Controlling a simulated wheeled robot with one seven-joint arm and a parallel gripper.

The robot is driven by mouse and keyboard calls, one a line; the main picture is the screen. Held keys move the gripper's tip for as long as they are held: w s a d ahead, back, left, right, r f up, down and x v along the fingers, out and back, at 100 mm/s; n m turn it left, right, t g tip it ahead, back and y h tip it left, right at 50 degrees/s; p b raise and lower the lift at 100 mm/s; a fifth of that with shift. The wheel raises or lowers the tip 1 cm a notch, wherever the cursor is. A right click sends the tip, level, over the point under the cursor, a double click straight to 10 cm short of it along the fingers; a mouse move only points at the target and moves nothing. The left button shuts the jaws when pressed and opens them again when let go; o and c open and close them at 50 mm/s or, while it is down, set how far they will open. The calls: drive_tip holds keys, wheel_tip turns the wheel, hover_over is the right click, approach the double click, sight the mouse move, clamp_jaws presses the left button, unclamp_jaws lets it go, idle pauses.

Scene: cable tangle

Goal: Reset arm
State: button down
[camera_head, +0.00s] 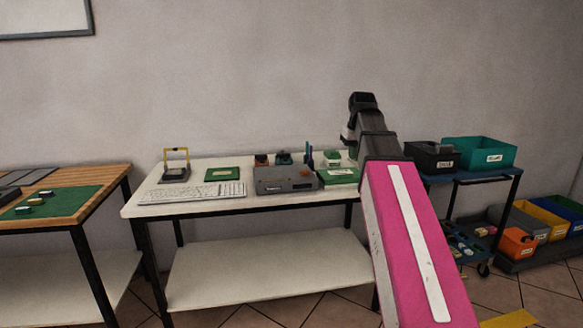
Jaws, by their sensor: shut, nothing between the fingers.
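My arm reaches up from the bottom right of the head view, with a pink link and a dark far section raised against the wall. My gripper (351,150) appears as a small dark shape at the arm's far end, low over the right part of the white workbench (215,215). It is shut and empty. Its fingertips are too small and dark to make out clearly. My arm hides the bench's right end.
The bench holds a keyboard (193,192), a grey box (286,179), green boards (222,174) and a yellow-framed stand (175,164). A wooden table (92,190) stands left. A blue cart (480,174) with a teal bin (480,152) and several floor bins (519,243) stand right.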

drive_tip(key=s+f, duration=0.5)
drive_tip(key=f, duration=1)
drive_tip(key=s+a+f+m+g, duration=0.1)
drive_tip(key=s+f, duration=0.4)
drive_tip(key=f, duration=0.9)
drive_tip(key=s+a+f+m+g, duration=0.1)
drive_tip(key=s+f, duration=0.5)
drive_tip(key=f, duration=0.9)
drive_tip(key=shift+f, duration=0.3)
drive_tip(key=shift+a, duration=0.1)
